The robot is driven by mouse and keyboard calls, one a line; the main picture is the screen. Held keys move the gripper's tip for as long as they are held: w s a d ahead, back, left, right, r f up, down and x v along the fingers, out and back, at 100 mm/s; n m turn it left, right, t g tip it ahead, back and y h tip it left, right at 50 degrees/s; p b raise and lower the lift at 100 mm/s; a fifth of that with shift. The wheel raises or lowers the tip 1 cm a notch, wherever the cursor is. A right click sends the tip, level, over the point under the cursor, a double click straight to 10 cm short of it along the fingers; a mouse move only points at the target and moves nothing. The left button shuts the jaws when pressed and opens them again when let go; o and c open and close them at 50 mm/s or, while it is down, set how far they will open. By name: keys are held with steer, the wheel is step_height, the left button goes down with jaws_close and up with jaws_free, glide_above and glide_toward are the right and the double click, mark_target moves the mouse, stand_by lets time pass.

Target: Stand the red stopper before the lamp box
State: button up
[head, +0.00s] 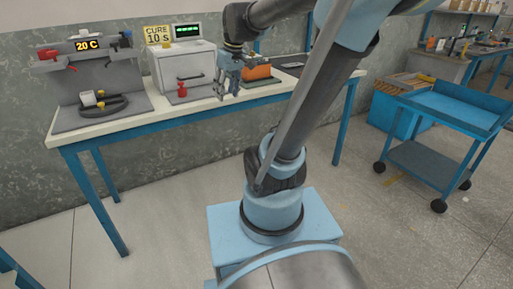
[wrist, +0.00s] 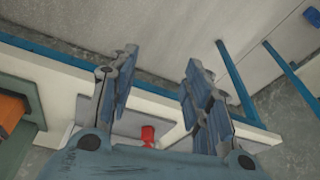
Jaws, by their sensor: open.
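The lamp box is a white cabinet with a closed front. My gripper (head: 228,92) is open and empty above the front of the table, to the right of the stopper. In the wrist view the open fingers (wrist: 158,75) point toward the table edge, with nothing between their tips. The red stopper (wrist: 148,136) shows low between the fingers, partly hidden by the gripper body.
A grey station (head: 98,78) with a 20 C display stands at the left of the white table (head: 150,119). An orange block (head: 257,72) sits right of my gripper. A blue cart (head: 455,106) stands at the right. The table front between station and gripper is mostly clear.

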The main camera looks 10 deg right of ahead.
steer(key=s+d+f+m+h, duration=0.1)
steer(key=s+d+f+m, duration=0.1)
steer(key=s+f, duration=0.5)
steer(key=s+d+f+m, duration=0.3)
steer(key=s+d+f, duration=0.2)
steer(key=s+f, duration=0.3)
steer(key=shift+s+m+h, duration=0.3)
steer(key=shift+s+h, duration=0.1)
steer(key=shift+s, duration=0.6)
